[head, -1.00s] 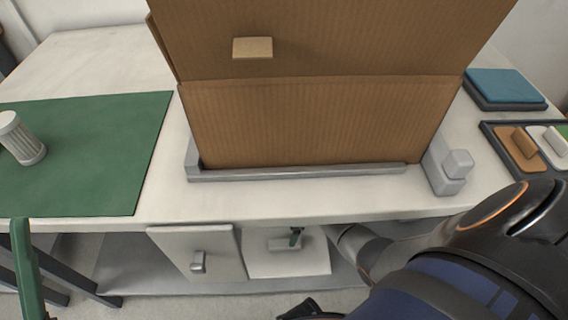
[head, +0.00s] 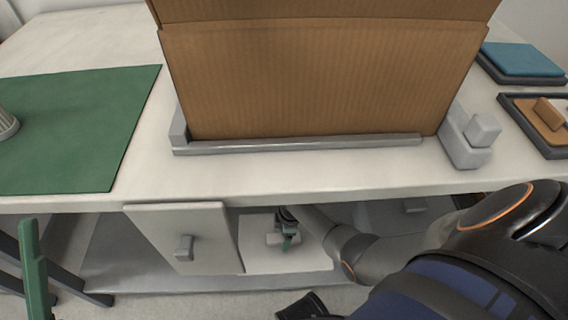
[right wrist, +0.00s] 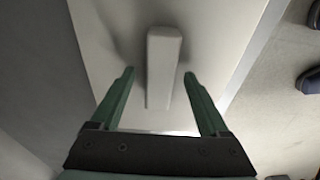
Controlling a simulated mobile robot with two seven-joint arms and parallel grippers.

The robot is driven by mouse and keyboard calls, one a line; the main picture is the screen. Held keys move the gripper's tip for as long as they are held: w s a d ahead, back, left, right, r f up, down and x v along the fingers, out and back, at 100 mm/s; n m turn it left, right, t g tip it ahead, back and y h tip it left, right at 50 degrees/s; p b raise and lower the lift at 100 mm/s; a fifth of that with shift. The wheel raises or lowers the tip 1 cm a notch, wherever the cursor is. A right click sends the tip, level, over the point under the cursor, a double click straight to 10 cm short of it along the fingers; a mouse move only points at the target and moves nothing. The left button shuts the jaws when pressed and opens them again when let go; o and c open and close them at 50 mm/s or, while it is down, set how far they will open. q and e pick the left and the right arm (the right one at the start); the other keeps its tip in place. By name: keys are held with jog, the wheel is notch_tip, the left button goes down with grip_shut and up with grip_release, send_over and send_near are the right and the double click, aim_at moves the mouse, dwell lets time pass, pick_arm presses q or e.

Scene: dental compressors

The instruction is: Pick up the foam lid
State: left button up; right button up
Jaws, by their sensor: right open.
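A pale foam lid (head: 270,261), a flat panel with a raised bar handle, lies on the low shelf under the bench; it fills much of the right wrist view (right wrist: 210,40). Its light grey handle (right wrist: 163,62) is a straight bar. My right gripper (head: 287,241) reaches under the bench at the lid. In the right wrist view its green fingers (right wrist: 159,75) are open, one on each side of the handle, with gaps visible. A single green finger of my left gripper (head: 36,272) shows at the lower left; its opening cannot be judged.
A second pale panel with a handle (head: 205,235) stands tilted just left of the lid. The bench top edge (head: 330,185) hangs over the shelf. On the bench are an open cardboard box (head: 310,85) in a grey frame, a green mat (head: 75,125) and grey blocks (head: 470,137).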

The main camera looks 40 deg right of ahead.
grip_shut()
dwell(0.5)
jog(key=shift+r, duration=0.1)
